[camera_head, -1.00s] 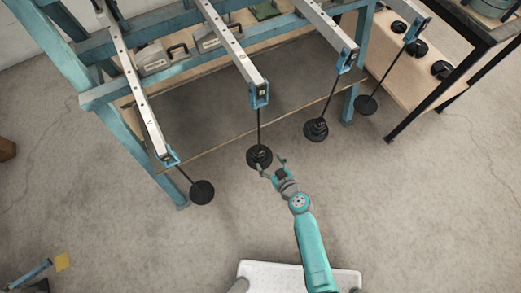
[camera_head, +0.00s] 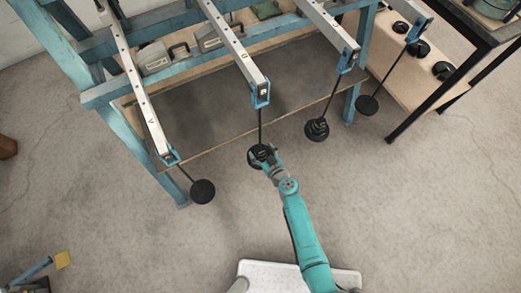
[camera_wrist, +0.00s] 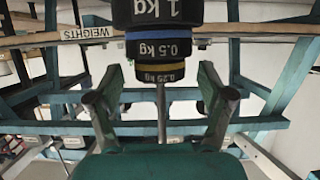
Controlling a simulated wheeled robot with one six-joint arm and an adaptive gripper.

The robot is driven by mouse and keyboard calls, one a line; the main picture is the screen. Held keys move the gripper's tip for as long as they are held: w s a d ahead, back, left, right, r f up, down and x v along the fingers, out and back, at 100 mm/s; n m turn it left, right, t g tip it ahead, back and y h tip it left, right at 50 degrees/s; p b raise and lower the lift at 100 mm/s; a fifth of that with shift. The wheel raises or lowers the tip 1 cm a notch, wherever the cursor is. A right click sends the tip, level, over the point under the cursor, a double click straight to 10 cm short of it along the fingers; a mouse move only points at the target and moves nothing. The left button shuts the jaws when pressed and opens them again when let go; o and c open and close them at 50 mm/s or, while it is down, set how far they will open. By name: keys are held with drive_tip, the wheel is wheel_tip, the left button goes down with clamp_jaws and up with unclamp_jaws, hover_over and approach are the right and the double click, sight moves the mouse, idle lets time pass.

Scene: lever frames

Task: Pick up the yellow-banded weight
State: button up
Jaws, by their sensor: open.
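The yellow-banded weight (camera_wrist: 160,74) is a small dark disc marked 0.25 kg, in the middle of the wrist view. A larger 0.5 kg disc with a blue band (camera_wrist: 160,48) and a still larger 1 kg disc (camera_wrist: 158,12) are stacked with it. In the head view the stack (camera_head: 256,153) hangs from the second lever from the left, partly covered by my gripper (camera_head: 268,155). In the wrist view my gripper (camera_wrist: 159,76) is open, one finger on each side of the yellow-banded weight, with gaps visible on both sides.
A thin rod (camera_wrist: 161,112) runs from the stack between my fingers. Other hanging weights are at left (camera_head: 202,191) and right (camera_head: 317,129). The blue frame (camera_head: 130,150) and its board (camera_head: 225,110) stand behind.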

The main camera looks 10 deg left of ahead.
sight(262, 152)
drive_tip(key=c, duration=1.2)
drive_tip(key=shift+c, duration=0.2)
drive_tip(key=shift+r, duration=0.2)
drive_tip(key=shift+r, duration=1.6)
drive_tip(key=s+d, duration=1)
drive_tip(key=s, duration=0.5)
